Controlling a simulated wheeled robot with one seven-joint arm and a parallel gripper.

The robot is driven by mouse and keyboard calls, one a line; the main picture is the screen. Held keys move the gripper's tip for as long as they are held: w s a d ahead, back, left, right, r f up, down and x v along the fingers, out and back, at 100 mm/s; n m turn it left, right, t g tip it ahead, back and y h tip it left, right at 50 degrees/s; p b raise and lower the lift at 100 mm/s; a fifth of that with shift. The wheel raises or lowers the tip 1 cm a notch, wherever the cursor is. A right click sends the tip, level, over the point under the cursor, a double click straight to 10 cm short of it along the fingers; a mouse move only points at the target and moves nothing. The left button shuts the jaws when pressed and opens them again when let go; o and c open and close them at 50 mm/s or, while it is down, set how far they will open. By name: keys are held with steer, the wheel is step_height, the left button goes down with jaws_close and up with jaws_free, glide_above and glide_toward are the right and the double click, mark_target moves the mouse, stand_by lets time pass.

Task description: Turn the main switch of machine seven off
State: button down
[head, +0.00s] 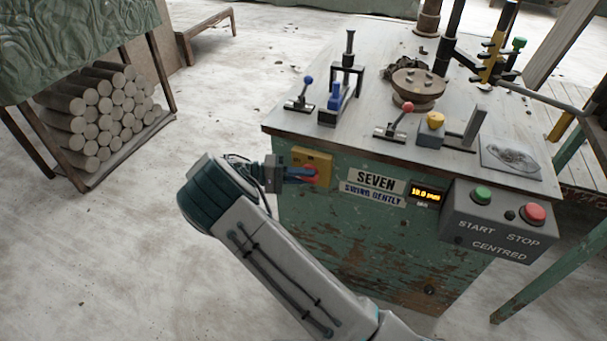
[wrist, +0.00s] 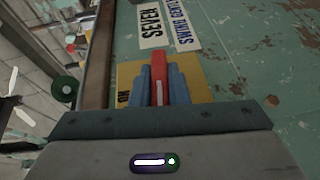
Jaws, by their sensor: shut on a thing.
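Machine seven is a worn green cabinet (head: 370,250) with a SEVEN plate (head: 376,180) on its front. Its main switch has a yellow plate (head: 320,158) and a red handle (head: 311,180), left of the SEVEN plate. My gripper (head: 306,173) reaches it from the left, its blue fingers shut on the red handle. In the wrist view the red handle (wrist: 158,66) stands between the two fingers (wrist: 160,82), with a white line on it. The word ON shows on the yellow plate (wrist: 200,92) beside the fingers. The fingers hide the rest of the plate's marking.
Right of the switch are a lit yellow display (head: 427,195) and a grey box (head: 490,222) with a green START and a red STOP button. Several levers stand on the machine top (head: 350,135). The floor between is clear.

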steer(key=shift+n+h, duration=0.3)
steer(key=shift+h, duration=0.2)
steer(key=c, duration=1.4)
jaws_free()
steer(key=a, duration=1.4)
steer(key=shift+s+f+b, duration=0.15)
steer(key=shift+s+b, duration=0.15)
